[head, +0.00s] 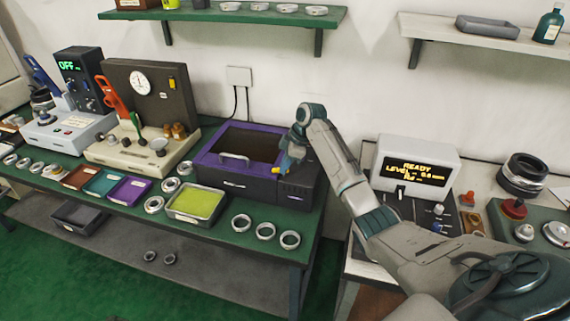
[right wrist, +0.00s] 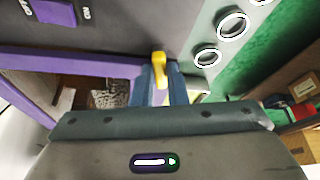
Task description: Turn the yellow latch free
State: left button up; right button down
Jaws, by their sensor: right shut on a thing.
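The yellow latch (head: 277,170) is on the front right part of a dark box with a purple rim (head: 213,154). In the right wrist view the latch (right wrist: 159,65) sits between the two blue fingers of my right gripper (right wrist: 161,84), which is shut on it. In the head view my right gripper (head: 285,164) reaches down to the latch from above and partly covers it. The box's opening looks dark inside, with a pale handle (head: 234,157) at its front. My left gripper is not in view.
A yellow-green tray (head: 196,203) and several metal rings (head: 265,230) lie on the green bench in front of the box. A grey display unit reading READY (head: 417,166) stands right of my arm. A purple switch (right wrist: 54,12) shows near the latch.

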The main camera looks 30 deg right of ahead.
jog(key=n+g, duration=0.1)
jog(key=n, duration=0.1)
jog(key=shift+w+n+y, duration=0.1)
jog(key=shift+n+y, duration=0.3)
jog(key=n+g+b, duration=0.1)
jog(key=n, duration=0.1)
jog(key=shift+n, duration=0.4)
jog(key=n+g, duration=0.1)
jog(key=n, duration=0.1)
jog(key=shift+n+b, duration=0.3)
jog(key=shift+b, duration=0.05)
jog(key=n+g, duration=0.1)
jog(key=n, duration=0.1)
jog(key=shift+r+n+p, duration=0.15)
jog(key=shift+n+p, duration=0.25)
jog(key=shift+n+g+h+p, duration=0.55)
jog(key=shift+n+p, duration=0.25)
jog(key=shift+n, duration=1)
jog(key=c, duration=1.4)
grip_release()
jog(key=shift+c, duration=0.2)
